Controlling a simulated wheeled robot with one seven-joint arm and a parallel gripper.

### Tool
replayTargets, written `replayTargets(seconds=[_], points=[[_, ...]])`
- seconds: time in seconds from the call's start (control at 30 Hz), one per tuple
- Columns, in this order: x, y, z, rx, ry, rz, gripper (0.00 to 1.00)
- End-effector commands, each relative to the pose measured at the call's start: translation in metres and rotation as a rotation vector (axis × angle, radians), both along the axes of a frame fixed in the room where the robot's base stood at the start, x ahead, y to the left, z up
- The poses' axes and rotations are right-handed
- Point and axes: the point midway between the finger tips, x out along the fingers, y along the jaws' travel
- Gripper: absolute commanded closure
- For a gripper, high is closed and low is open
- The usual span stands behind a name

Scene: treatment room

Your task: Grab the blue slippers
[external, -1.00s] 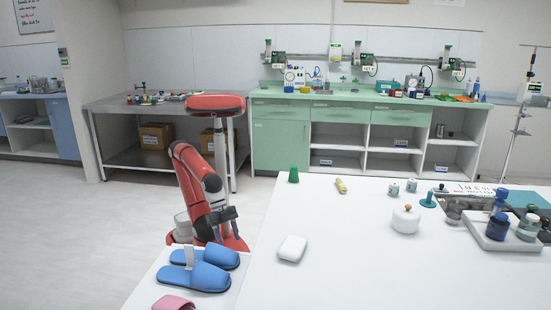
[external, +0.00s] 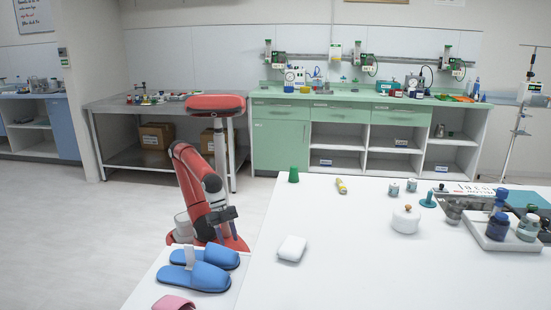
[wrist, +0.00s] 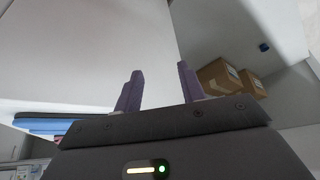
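A pair of blue slippers lies side by side on the white surface at the lower left of the external view, the far slipper (external: 222,256) behind the near slipper (external: 207,277). Flat blue shapes at the left of the wrist view (wrist: 45,125) may be the slippers, seen edge-on; I cannot tell.
A pink slipper (external: 174,302) lies in front of the blue pair, partly cut off. The large white table (external: 340,270) to the right holds a white block (external: 291,249), a lidded white pot (external: 405,219) and a tray of bottles (external: 487,230). Open floor (external: 75,235) lies to the left.

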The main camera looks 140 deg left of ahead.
Motion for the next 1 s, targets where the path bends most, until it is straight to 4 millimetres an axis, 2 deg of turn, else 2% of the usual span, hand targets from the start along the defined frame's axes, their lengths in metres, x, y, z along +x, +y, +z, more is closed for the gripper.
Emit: replayTargets(seconds=[0.17, 0.27, 0.37, 0.6, 0.77, 1.0], points=[[0.000, 0.000, 0.000, 0.000, 0.000, 0.000, 0.60], [0.001, 0.000, 0.010, 0.000, -0.004, 0.000, 0.60], [0.001, 0.000, 0.041, 0.000, -0.008, 0.000, 0.60], [0.001, 0.000, 0.150, 0.000, -0.006, 0.000, 0.60], [0.001, 0.000, 0.206, 0.000, -0.003, 0.000, 0.60], [0.044, -0.074, 0.208, 0.146, 0.172, -0.215, 0.60]])
